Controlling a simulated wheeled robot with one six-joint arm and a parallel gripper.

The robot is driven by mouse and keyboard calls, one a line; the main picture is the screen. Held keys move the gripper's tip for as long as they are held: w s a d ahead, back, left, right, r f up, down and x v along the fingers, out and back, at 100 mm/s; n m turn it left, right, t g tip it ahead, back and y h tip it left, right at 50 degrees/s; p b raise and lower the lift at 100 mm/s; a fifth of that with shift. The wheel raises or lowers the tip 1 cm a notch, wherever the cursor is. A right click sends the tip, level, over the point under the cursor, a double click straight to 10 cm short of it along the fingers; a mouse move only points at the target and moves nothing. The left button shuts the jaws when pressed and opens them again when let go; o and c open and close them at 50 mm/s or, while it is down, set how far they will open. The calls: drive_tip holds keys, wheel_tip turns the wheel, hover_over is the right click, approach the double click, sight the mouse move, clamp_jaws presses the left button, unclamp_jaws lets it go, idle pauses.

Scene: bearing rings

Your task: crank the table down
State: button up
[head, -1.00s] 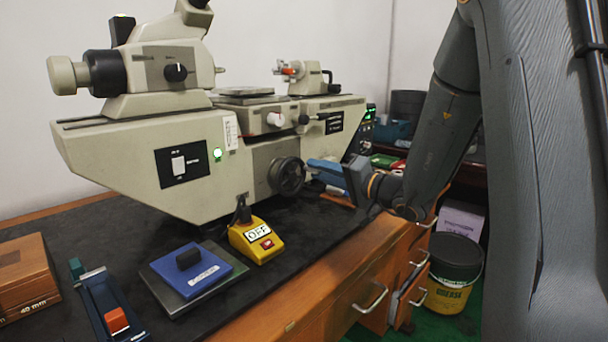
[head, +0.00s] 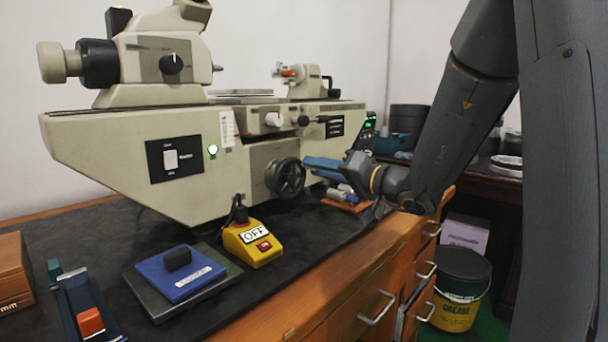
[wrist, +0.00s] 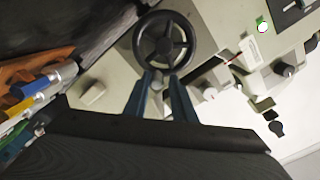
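The black crank handwheel (head: 286,178) is on the front of the cream measuring machine (head: 190,155). It also shows in the wrist view (wrist: 165,39), with its spokes facing me. A small crank knob (wrist: 157,81) sticks out from its rim towards me. My gripper (head: 308,164) reaches the wheel from the right, with its blue fingers close to the rim. In the wrist view the two fingers (wrist: 161,88) are apart, one on each side of the knob, with a gap visible on the right. The machine's table (head: 240,98) is on top of the body.
On the bench a yellow box marked OFF (head: 253,242) and a blue block on a grey plate (head: 180,272) lie in front of the machine. Several small cylinders on a wooden rack (head: 347,198) lie just below my gripper. A grease bucket (head: 459,288) stands on the floor.

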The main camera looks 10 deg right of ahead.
drive_tip(key=shift+s+a+r+n+b, duration=0.25)
drive_tip(key=shift+n+b, duration=0.65)
drive_tip(key=shift+b, duration=1.1)
drive_tip(key=shift+s+a+r+n+b, duration=0.1)
drive_tip(key=shift+a+n+b, duration=0.2)
drive_tip(key=shift+n+b, duration=1.15)
drive_tip(key=shift+s+a+r+n+b, duration=0.25)
drive_tip(key=shift+n+b, duration=0.1)
drive_tip(key=shift+b, duration=2.15)
drive_tip(key=n+b, duration=0.1)
drive_tip(key=b, duration=0.3)
drive_tip(key=a+n+b, duration=0.1)
drive_tip(key=n+b, duration=0.1)
drive_tip(key=b, duration=0.2)
drive_tip(key=s+n+b, duration=0.1)
drive_tip(key=b, duration=0.3)
drive_tip(key=shift+a+n, duration=0.25)
drive_tip(key=shift+n, duration=0.05)
drive_tip(key=shift+r, duration=0.15)
drive_tip(key=p+v, duration=0.7)
drive_tip(key=v, duration=0.1)
drive_tip(key=shift+s+p, duration=0.25)
drive_tip(key=shift+p, duration=0.1)
drive_tip(key=shift+d, duration=0.1)
